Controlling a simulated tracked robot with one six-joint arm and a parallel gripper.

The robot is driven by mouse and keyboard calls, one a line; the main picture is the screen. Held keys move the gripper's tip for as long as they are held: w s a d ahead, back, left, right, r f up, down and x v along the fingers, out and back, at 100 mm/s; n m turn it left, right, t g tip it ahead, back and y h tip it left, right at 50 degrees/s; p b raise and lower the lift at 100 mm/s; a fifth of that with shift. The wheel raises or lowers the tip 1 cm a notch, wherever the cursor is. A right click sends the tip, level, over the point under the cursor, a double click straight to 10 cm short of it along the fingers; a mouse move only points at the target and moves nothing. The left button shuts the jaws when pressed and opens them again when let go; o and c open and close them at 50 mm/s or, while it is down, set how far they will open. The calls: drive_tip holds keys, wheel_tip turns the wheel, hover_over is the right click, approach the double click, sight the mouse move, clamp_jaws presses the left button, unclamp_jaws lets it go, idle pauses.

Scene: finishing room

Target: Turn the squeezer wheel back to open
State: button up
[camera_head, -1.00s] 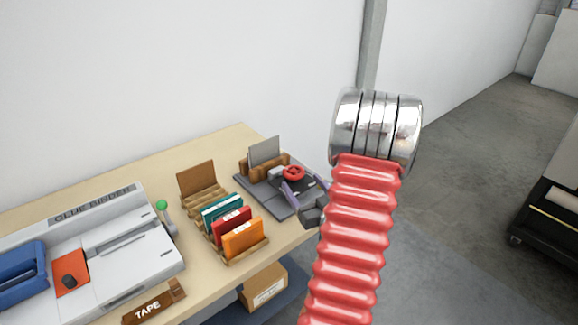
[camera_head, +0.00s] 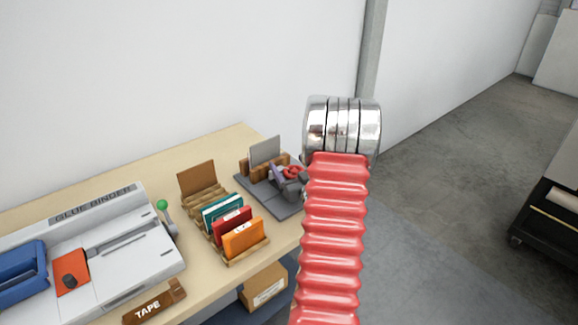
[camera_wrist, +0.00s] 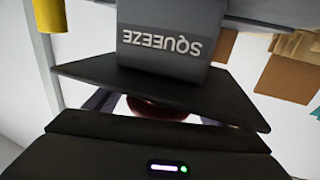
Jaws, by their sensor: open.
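The red squeezer wheel (camera_head: 294,170) is on the dark grey squeezer base (camera_head: 262,190) at the right end of the bench. My gripper (camera_head: 283,172) is open and right at the wheel, with its purple-grey fingers partly covering it. In the wrist view, a dark red part of the wheel (camera_wrist: 157,108) shows in a narrow gap behind dark plates. A grey block marked SQUEEZE (camera_wrist: 168,42) appears upside down above it. Most of the wheel and the fingertips are hidden there, so I cannot tell whether the fingers touch the wheel.
A wooden rack with teal, red and orange books (camera_head: 233,220) stands left of the squeezer. A grey upright plate (camera_head: 264,151) stands behind the wheel. The glue binder (camera_head: 125,245) and a tape block (camera_head: 155,301) are further left. Open floor (camera_head: 430,220) lies to the right.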

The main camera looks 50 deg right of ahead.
drive_tip(key=c, duration=1)
drive_tip(key=shift+c, duration=0.2)
drive_tip(key=shift+a+n+t+y, duration=0.1)
drive_tip(key=shift+n+t+y, duration=0.25)
drive_tip(key=shift+y, duration=0.25)
drive_tip(key=shift+w+a+n+t+y, duration=0.1)
drive_tip(key=shift+a+n+t+y, duration=0.15)
drive_tip(key=shift+n+y, duration=0.55)
drive_tip(key=shift+w+a+n+t+y, duration=0.1)
drive_tip(key=shift+n+t+y, duration=0.3)
drive_tip(key=shift+y, duration=0.6)
drive_tip(key=n+y, duration=0.1)
drive_tip(key=y, duration=0.1)
drive_tip(key=a+n+y, duration=0.1)
drive_tip(key=n+y, duration=0.1)
drive_tip(key=y, duration=0.1)
drive_tip(key=shift+n, duration=0.25)
drive_tip(key=n+y, duration=0.2)
drive_tip(key=y, duration=0.1)
drive_tip(key=a+n+g+y, duration=0.1)
drive_tip(key=y, duration=0.2)
drive_tip(key=shift+s+a+n, duration=0.15)
drive_tip(key=shift+a+n, duration=0.05)
drive_tip(key=shift+n, duration=0.2)
drive_tip(key=shift+s+a+n+g+y, duration=0.1)
drive_tip(key=shift+a+n+g+y, duration=0.1)
drive_tip(key=shift+n+g+y, duration=0.4)
drive_tip(key=shift+a+n+g+y, duration=0.15)
drive_tip(key=shift+n+g+y, duration=0.2)
drive_tip(key=shift+y, duration=0.45)
